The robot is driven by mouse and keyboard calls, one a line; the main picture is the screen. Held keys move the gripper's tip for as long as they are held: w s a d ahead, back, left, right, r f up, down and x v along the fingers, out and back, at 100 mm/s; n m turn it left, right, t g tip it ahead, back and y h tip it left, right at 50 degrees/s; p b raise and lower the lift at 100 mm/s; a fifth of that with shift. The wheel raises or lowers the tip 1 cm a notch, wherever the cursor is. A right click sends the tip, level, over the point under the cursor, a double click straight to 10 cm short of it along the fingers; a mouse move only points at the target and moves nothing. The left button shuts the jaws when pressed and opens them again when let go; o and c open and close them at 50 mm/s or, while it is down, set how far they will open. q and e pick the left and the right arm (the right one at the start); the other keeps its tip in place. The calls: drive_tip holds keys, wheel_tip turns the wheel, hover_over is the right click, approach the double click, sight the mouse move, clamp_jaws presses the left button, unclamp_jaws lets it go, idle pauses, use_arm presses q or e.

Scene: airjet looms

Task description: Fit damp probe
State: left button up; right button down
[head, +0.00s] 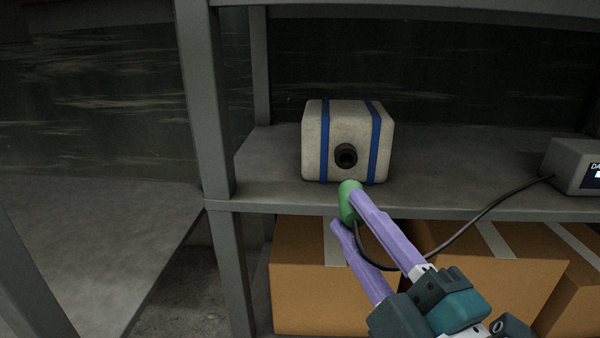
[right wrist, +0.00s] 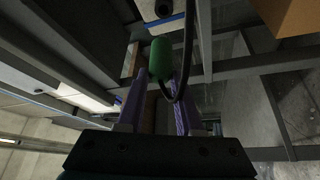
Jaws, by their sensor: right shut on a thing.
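A beige block (head: 312,150) with two blue straps sits on the grey shelf. A black round socket (head: 346,156) opens on its front face. My right gripper (head: 350,210) has purple fingers shut on a green probe (head: 348,199), just below and in front of the socket. The probe is apart from the socket in the picture and tilted slightly. A black cable (head: 476,217) runs from the probe to a grey meter (head: 571,168) at right. In the right wrist view the green probe (right wrist: 160,58) sits between the fingertips. My left gripper is not in view.
The grey shelf board (head: 270,195) has bare room on both sides of the block. A shelf post (head: 205,100) stands at left. Taped cardboard boxes (head: 300,300) fill the space below the shelf, behind my right gripper. The cable hangs slack in front of them.

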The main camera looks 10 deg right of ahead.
sight(352, 183)
drive_tip(key=shift+a, duration=0.15)
drive_tip(key=shift+w+d, duration=0.15)
drive_tip(key=shift+d, duration=0.2)
drive_tip(key=shift+w, duration=0.55)
drive_tip(key=w, duration=0.1)
drive_tip(key=w+d+b, duration=0.1)
drive_tip(key=w, duration=0.1)
drive_tip(key=shift+w+f, duration=0.1)
drive_tip(key=shift+w, duration=0.05)
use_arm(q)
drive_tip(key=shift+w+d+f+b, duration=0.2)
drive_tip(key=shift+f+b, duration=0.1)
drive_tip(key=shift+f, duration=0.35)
use_arm(e)
drive_tip(key=shift+w+d, duration=0.15)
drive_tip(key=shift+w, duration=0.35)
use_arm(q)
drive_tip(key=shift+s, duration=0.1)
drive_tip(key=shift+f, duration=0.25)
use_arm(e)
drive_tip(key=shift+w+d, duration=0.15)
drive_tip(key=shift+w, duration=0.35)
use_arm(q)
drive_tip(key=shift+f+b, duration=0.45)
drive_tip(key=shift+b, duration=0.2)
use_arm(e)
drive_tip(key=shift+w+d, duration=0.25)
drive_tip(key=shift+w, duration=0.7)
